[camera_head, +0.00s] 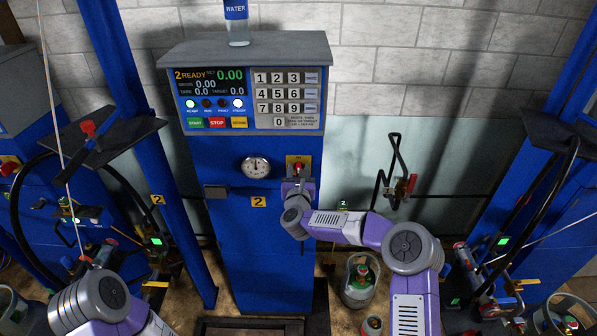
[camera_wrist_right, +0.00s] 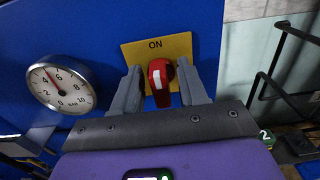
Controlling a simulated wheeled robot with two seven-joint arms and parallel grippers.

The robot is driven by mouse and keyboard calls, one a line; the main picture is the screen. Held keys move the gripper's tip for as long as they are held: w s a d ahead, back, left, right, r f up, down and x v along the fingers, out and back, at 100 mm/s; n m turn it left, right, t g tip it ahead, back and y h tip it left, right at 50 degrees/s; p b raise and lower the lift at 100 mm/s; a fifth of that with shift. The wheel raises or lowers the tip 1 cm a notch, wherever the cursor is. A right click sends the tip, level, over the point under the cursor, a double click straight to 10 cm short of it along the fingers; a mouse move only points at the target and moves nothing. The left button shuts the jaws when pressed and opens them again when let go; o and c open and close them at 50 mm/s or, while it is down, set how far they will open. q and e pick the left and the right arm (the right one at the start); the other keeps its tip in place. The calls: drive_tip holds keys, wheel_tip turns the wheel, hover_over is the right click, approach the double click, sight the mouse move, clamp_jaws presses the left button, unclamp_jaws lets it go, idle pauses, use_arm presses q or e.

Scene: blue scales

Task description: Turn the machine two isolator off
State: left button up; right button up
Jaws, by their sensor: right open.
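The machine two isolator is a red knob (camera_wrist_right: 160,82) with a white stripe on a yellow plate (camera_wrist_right: 182,47) marked ON. The stripe stands close to upright, toward the ON word. In the head view the yellow plate (camera_head: 299,162) is on the blue front of machine two (camera_head: 229,215), right of the gauge. My right gripper (camera_head: 297,186) is in front of it, open, with one finger on each side of the knob. I cannot tell whether the fingers touch it. My left arm comes in at the lower left; its fingers cannot be made out.
A round pressure gauge (camera_head: 256,167) sits left of the isolator. A black pipe with a red-handled valve (camera_head: 405,186) is on the wall to the right. Gas cylinders (camera_head: 360,281) stand below.

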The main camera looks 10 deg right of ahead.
clamp_jaws()
